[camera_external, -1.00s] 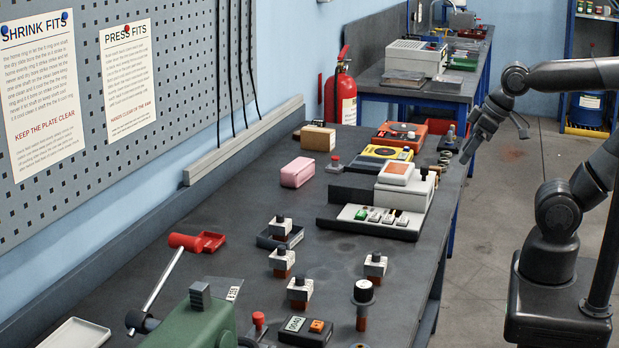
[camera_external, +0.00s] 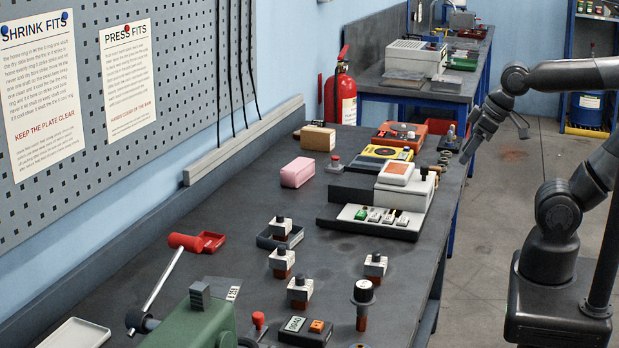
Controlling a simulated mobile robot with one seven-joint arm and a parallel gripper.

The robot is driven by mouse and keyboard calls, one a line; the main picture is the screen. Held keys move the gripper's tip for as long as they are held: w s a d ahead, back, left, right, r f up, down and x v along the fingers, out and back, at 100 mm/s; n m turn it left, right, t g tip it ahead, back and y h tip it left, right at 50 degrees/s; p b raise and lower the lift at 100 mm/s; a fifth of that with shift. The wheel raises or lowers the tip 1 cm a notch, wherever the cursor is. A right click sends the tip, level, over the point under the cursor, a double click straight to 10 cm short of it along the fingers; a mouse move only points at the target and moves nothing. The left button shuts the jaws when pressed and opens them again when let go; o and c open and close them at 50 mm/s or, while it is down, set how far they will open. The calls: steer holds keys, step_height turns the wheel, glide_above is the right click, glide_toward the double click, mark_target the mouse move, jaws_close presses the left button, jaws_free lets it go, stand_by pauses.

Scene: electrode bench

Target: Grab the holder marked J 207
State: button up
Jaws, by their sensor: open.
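Several electrode holders stand on the dark bench, each a pale block with a dark knob on top and a reddish-brown lower part. One holder (camera_external: 282,260) is at mid-bench, one holder (camera_external: 300,290) is nearer the front, and one holder (camera_external: 375,266) is to the right. A rounder black-and-white piece (camera_external: 363,293) stands at front right. The marking J 207 cannot be read on any of them. My gripper (camera_external: 467,152) is open and empty, past the bench's right edge, far from the holders.
A control box (camera_external: 405,190) with a button panel (camera_external: 380,221), a pink block (camera_external: 297,172) and a yellow device (camera_external: 386,153) occupy the far bench. A green press (camera_external: 205,322) with a red-handled lever (camera_external: 186,243) stands front left.

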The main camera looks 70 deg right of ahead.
steer(key=shift+o, duration=0.4)
steer(key=g, duration=0.5)
glide_above(376, 252)
steer(key=shift+n, duration=0.4)
step_height(376, 252, down, 8)
steer(key=shift+d+r, duration=0.1)
steer(key=shift+d, duration=0.05)
steer(key=shift+a+f+g, duration=0.25)
steer(key=shift+a+g, duration=0.05)
steer(key=shift+a+f, duration=0.1)
steer(key=shift+f, duration=0.25)
step_height(376, 252, down, 10)
steer(key=shift+f, duration=0.1)
